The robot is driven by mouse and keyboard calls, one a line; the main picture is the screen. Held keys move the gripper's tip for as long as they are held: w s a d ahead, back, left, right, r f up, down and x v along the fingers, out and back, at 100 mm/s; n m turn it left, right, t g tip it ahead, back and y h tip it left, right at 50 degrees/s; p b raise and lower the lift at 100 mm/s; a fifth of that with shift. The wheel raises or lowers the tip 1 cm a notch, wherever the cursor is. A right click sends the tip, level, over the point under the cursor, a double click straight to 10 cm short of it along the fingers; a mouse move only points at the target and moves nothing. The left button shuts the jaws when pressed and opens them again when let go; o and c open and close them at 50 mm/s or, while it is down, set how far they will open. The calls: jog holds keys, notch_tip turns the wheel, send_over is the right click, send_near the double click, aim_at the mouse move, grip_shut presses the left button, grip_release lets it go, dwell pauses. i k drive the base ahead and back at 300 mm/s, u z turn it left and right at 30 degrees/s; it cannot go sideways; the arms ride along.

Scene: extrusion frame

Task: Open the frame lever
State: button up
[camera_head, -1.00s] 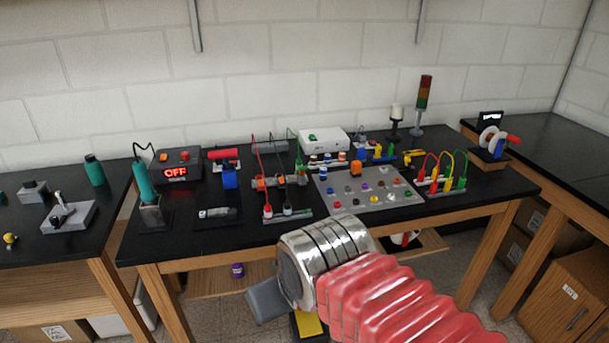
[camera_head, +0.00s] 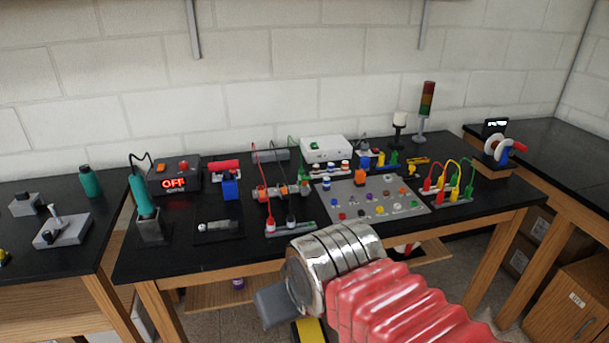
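My arm shows at the bottom middle, with red bellows and a silver wrist. The dark grey end of my gripper (camera_head: 275,304) points left, in front of the middle table's front edge and apart from everything on it. Its fingers cannot be told apart, so its opening is unclear. No part is clearly marked as the frame lever. A grey fixture (camera_head: 62,229) with a small upright handle stands on the left table. A small silver and grey part (camera_head: 218,227) lies on a black plate at the middle table's front left.
The black middle table (camera_head: 180,262) holds an OFF-display box (camera_head: 174,184), a teal-handled tool (camera_head: 140,190), red and black cables, a grey board (camera_head: 350,208) of coloured knobs and a signal tower (camera_head: 425,110). A wall stands behind. A yellow object (camera_head: 310,330) is low down.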

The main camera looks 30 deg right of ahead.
aim_at(304, 179)
jog(key=u, duration=0.05)
jog(key=i, duration=1)
jog(key=u, duration=0.55)
